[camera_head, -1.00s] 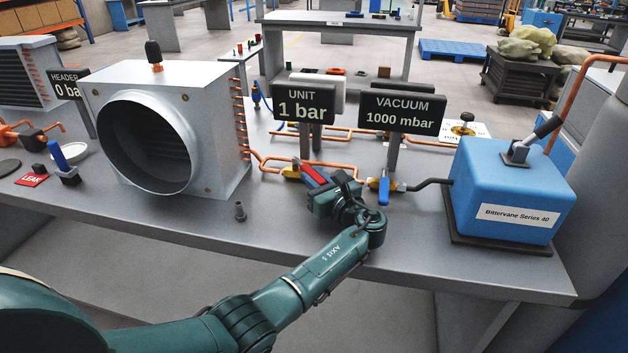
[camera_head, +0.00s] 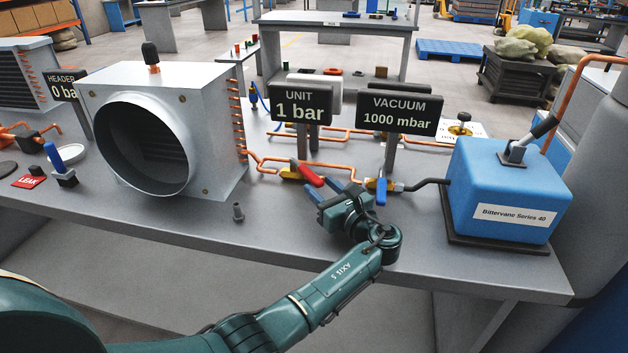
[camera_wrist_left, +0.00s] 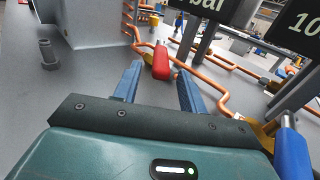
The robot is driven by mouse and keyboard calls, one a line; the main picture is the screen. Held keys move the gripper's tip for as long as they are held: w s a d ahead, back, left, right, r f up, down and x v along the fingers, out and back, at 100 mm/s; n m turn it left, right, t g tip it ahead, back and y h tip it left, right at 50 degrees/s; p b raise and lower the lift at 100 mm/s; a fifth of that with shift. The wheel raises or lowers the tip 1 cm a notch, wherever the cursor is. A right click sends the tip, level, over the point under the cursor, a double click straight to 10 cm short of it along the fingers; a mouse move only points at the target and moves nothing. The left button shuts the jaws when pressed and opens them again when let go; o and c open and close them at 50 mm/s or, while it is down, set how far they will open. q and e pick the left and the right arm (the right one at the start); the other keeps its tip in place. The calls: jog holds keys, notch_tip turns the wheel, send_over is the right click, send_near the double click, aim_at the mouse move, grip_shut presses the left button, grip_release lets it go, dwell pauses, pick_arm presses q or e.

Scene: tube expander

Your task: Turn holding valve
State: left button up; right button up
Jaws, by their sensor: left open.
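A valve with a red handle (camera_head: 310,175) and a yellow body sits on the copper pipe below the UNIT sign, which reads 1 bar. A second valve with a blue handle (camera_head: 381,190) hangs below the VACUUM sign, which reads 1000 mbar. I cannot tell from labels which is the holding valve. My left gripper (camera_head: 327,190) is open and empty, just in front of the red handle. In the left wrist view the red handle (camera_wrist_left: 160,62) lies beyond and between the blue fingertips (camera_wrist_left: 160,84), apart from them. My right gripper is not in view.
The blue Bittervane pump (camera_head: 506,190) stands right of my gripper. The metal unit with a round duct (camera_head: 165,85) stands left. Copper pipes (camera_head: 300,163) and sign posts (camera_head: 390,155) crowd the space behind. A small grey fitting (camera_head: 238,212) stands on the clear front bench.

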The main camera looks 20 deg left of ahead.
pick_arm(q)
jog(key=v, duration=0.8)
jog(key=shift+s+d, duration=0.2)
jog(key=shift+d, duration=0.15)
jog(key=shift+c, duration=0.3)
